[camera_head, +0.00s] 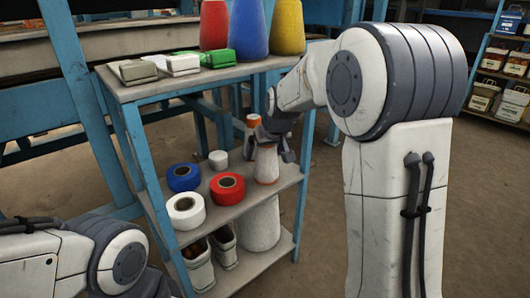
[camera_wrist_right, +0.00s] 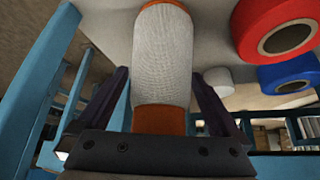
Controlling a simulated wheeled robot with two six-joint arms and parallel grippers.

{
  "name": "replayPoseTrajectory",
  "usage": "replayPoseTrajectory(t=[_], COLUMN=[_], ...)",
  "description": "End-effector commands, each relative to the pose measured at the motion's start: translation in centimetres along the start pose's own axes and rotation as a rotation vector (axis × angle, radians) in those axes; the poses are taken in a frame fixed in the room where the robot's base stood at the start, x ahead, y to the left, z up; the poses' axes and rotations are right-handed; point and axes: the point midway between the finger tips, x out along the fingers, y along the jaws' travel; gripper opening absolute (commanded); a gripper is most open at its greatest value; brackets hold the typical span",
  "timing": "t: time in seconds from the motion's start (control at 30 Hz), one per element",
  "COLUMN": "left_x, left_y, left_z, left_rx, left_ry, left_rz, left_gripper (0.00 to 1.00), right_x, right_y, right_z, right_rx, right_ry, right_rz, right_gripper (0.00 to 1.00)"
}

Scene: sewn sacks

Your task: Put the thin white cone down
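The thin white cone (camera_head: 267,165) has orange ends and is upright over the right part of the middle shelf (camera_head: 232,208). Its lower end is at or very close to the shelf; I cannot tell if it touches.
A blue spool (camera_head: 184,177), a red spool (camera_head: 227,188), a white spool (camera_head: 186,210) and a small white piece (camera_head: 218,160) share this shelf. Large cones (camera_head: 249,28) are on the top shelf, close above.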

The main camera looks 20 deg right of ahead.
Motion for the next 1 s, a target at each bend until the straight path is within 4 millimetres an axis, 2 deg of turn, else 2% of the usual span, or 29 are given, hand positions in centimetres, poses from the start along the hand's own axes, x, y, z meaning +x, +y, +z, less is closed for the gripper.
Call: replayPoseTrajectory(t=[0.17,0.6,0.8,1.0], left_x=[-0.8,-5.3,-6.0,-6.0], left_y=[0.1,0.4,0.4,0.4], left_z=[0.0,-0.3,-0.3,-0.3], left_rx=[0.000,0.000,0.000,0.000], left_ry=[0.000,0.000,0.000,0.000], left_rz=[0.000,0.000,0.000,0.000], left_gripper=[0.00,0.00,0.00,0.00], right_x=[-1.5,-10.4,-12.1,-12.3], right_y=[0.0,0.0,0.0,0.0], right_z=[-0.4,-0.5,-0.3,-0.1], right_rx=[0.000,0.000,0.001,0.000], right_ry=[0.002,0.002,0.001,0.000], right_rz=[0.000,0.000,0.000,0.000], right_gripper=[1.00,1.00,1.00,1.00])
